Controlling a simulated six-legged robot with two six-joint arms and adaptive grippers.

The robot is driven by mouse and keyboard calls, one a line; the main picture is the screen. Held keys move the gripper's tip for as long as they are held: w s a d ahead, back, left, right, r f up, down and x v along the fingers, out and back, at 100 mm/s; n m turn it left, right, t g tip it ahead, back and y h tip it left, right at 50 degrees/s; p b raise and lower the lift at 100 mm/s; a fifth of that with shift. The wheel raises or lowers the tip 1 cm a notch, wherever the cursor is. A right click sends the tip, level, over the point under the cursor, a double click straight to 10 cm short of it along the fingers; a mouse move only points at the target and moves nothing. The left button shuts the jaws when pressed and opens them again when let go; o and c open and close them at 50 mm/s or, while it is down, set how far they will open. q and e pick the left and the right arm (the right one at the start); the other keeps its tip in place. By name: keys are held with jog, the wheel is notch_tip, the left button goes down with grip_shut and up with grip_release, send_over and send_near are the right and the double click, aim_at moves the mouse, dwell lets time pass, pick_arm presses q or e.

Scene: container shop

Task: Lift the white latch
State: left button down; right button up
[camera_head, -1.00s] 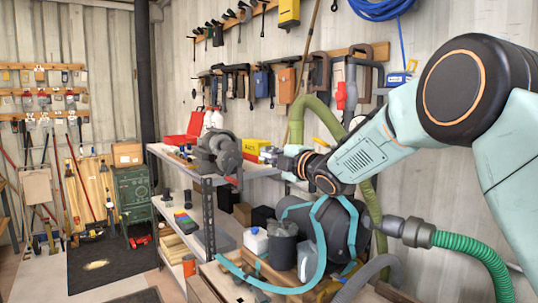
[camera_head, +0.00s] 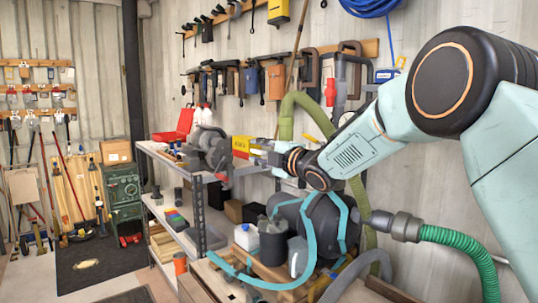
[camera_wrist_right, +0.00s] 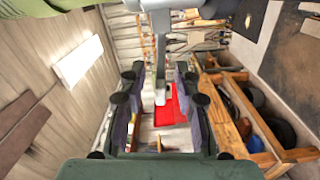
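My right gripper (camera_head: 260,151) reaches left from the right arm in the head view, in front of the wall and by the right end of the metal shelf. In the right wrist view the gripper (camera_wrist_right: 160,112) is open, its dark fingers apart on either side. A pale upright piece (camera_wrist_right: 160,84) shows between the fingers, with a red item beyond it; I cannot tell whether this piece is the white latch. Nothing visible is clasped. I cannot clearly pick out the latch in the head view. My left gripper is not in view.
A metal shelf (camera_head: 198,207) carries a grey machine (camera_head: 208,148) and a red toolbox (camera_head: 177,128). A yellow box (camera_head: 241,146) is close to my right gripper. A grey tank with a green hose (camera_head: 463,240) stands below the arm. Floor is open at left.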

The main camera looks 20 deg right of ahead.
jog(key=v, duration=1.1)
jog(key=shift+s, duration=0.4)
jog(key=shift+d+r, duration=0.1)
